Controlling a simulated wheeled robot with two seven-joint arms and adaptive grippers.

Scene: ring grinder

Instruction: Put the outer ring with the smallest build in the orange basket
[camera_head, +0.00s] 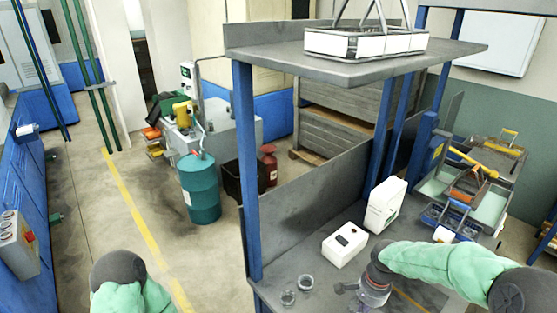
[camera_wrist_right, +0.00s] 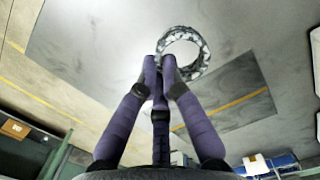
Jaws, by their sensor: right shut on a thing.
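My right gripper (camera_wrist_right: 165,66) is shut on a ring (camera_wrist_right: 203,47), a metallic ring with a patterned dark and light band, at its fingertips in the right wrist view.
A white box (camera_head: 345,243) and an upright white case (camera_head: 386,204) stand behind my right gripper. Blue trays with tools (camera_head: 457,218) are at the right. A shelf (camera_head: 350,66) on blue posts (camera_head: 246,170) overhangs the bench. A teal barrel (camera_head: 200,190) stands on the floor.

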